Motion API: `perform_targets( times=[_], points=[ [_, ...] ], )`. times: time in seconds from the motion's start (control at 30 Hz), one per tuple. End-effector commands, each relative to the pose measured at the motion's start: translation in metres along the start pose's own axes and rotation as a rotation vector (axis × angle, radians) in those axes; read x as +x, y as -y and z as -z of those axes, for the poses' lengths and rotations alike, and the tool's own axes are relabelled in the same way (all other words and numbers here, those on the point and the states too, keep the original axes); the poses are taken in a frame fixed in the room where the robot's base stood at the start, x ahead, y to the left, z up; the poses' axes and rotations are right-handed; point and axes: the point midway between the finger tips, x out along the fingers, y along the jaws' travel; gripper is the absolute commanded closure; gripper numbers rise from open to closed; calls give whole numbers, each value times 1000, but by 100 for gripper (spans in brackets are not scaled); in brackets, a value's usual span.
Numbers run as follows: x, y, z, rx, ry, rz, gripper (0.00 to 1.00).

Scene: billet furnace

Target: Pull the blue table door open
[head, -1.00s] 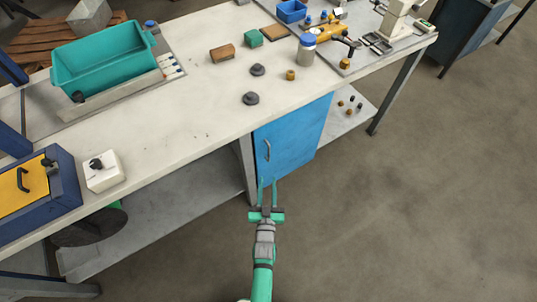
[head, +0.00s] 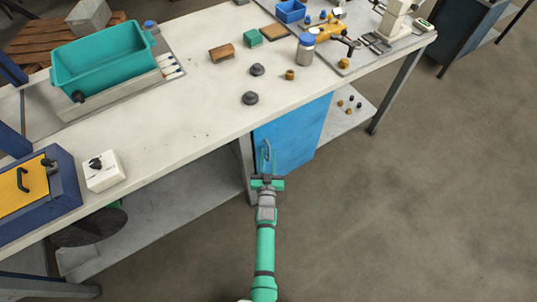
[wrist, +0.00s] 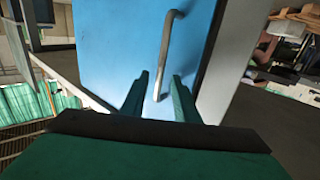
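The blue table door (head: 300,132) hangs under the workbench and looks shut. In the wrist view the door (wrist: 110,45) fills the upper middle. Its grey metal handle (wrist: 165,50) stands upright near the door's right edge there. In the head view the handle (head: 267,149) is near the door's left edge, partly hidden by my gripper (head: 266,166). My gripper also shows in the wrist view (wrist: 160,76), with its two green fingers apart. The handle's lower end appears between the fingers; I cannot tell whether they touch it.
The workbench top (head: 190,125) is above the door and carries a green bin (head: 105,60), a white switch box (head: 102,171) and small parts. A bench leg (head: 243,165) stands left of the door. The floor (head: 400,220) to the right and front is clear.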

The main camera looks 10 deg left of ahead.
Motion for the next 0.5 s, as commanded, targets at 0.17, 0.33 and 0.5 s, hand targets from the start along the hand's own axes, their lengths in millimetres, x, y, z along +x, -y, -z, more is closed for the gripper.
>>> perform_targets(
  times=[0.17,0.33,0.5],
  points=[
    [8,-1,0,0,0,-1,72],
    [8,-1,0,-1,0,-1,72],
    [8,0,0,0,0,0,91]
  ],
)
